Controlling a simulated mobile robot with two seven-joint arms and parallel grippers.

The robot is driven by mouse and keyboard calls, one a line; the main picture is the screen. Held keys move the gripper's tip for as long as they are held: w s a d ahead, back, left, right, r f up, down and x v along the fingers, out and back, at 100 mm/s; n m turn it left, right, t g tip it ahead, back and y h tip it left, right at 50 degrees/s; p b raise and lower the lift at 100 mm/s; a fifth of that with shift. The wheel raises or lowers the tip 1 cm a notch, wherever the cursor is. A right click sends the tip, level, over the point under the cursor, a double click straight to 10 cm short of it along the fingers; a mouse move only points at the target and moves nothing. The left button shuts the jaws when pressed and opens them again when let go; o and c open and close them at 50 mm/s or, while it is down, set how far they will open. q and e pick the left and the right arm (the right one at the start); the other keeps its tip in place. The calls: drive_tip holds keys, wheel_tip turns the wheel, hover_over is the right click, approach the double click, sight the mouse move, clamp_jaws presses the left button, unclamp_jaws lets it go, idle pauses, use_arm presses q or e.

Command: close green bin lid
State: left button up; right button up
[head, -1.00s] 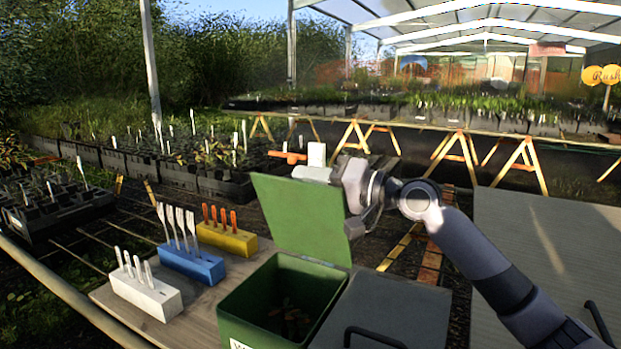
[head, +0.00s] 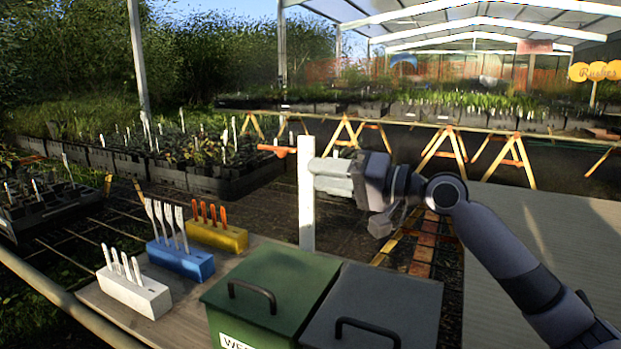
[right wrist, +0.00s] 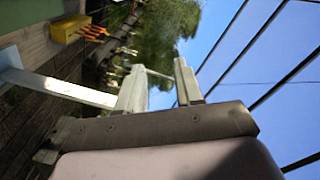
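The green bin (head: 262,300) stands at the front middle in the head view. Its green lid (head: 275,275) lies flat over the opening, with a dark handle (head: 252,291) on top. My right gripper (head: 325,176) is above and behind the bin, apart from the lid. In the right wrist view its two fingers (right wrist: 160,88) stand apart with nothing seen between them. A green surface, likely the lid, shows at that view's top left corner (right wrist: 28,12). My left gripper is in neither view.
A dark grey lidded bin (head: 385,305) adjoins the green one on the right. White (head: 135,293), blue (head: 180,262) and yellow (head: 217,236) blocks with labels stand left. A white post (head: 306,205) with an orange tap (head: 277,151) rises beside my right gripper.

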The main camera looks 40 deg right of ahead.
drive_tip(key=shift+v, duration=1)
